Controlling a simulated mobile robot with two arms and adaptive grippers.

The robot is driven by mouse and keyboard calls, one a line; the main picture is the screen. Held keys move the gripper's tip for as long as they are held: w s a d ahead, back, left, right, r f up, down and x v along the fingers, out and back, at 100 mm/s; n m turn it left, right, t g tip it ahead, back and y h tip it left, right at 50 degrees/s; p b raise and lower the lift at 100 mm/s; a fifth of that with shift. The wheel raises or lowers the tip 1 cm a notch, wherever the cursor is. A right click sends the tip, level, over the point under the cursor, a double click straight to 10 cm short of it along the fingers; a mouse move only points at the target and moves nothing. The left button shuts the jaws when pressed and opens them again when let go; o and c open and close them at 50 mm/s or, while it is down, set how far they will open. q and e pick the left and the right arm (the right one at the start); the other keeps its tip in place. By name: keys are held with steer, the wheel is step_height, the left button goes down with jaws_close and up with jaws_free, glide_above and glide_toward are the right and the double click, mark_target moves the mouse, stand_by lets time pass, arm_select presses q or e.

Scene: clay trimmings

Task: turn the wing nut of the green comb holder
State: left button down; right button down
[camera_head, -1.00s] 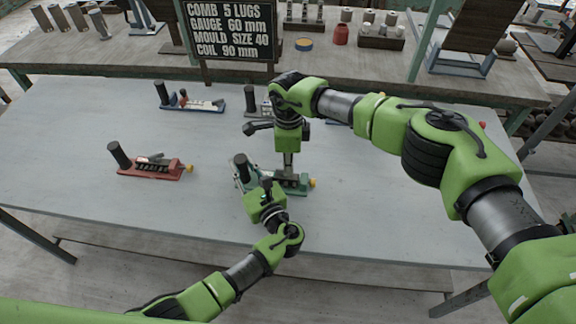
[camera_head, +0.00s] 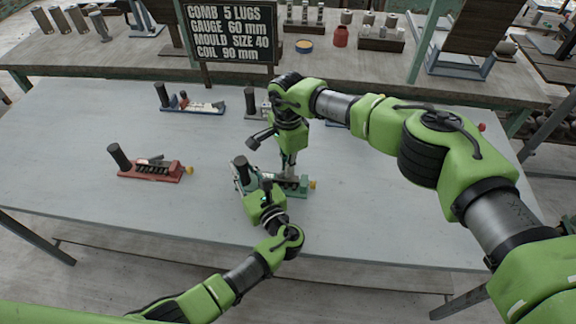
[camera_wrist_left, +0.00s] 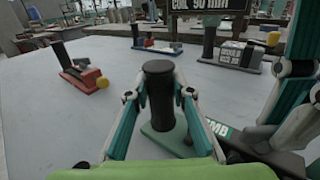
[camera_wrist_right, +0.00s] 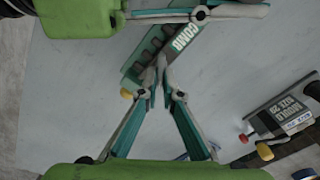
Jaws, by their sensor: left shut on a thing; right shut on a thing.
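The green comb holder (camera_head: 298,188) lies near the front middle of the table, with a dark upright post (camera_head: 240,170) at its left and a yellow knob (camera_head: 312,184) at its right end. My left gripper (camera_wrist_left: 160,108) is shut on the post, with a finger on each side. My right gripper (camera_head: 288,173) reaches down from above the holder. In the right wrist view its fingertips (camera_wrist_right: 160,68) are pinched together over the holder's body, beside the COMB label (camera_wrist_right: 184,40). The wing nut between them is hidden by the tips.
A red holder (camera_head: 150,172) stands to the left, a blue one (camera_head: 196,107) behind, and a grey one (camera_head: 251,103) behind my right gripper. A black sign (camera_head: 230,32) stands at the back. The table (camera_head: 70,150) is bare at far left.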

steer(key=c, duration=2.2)
jaws_free()
steer(key=shift+r, duration=0.15)
step_height(320, 180, up, 12)
steer(key=shift+f, duration=0.1)
arm_select(q)
steer(key=c, duration=1.7)
jaws_free()
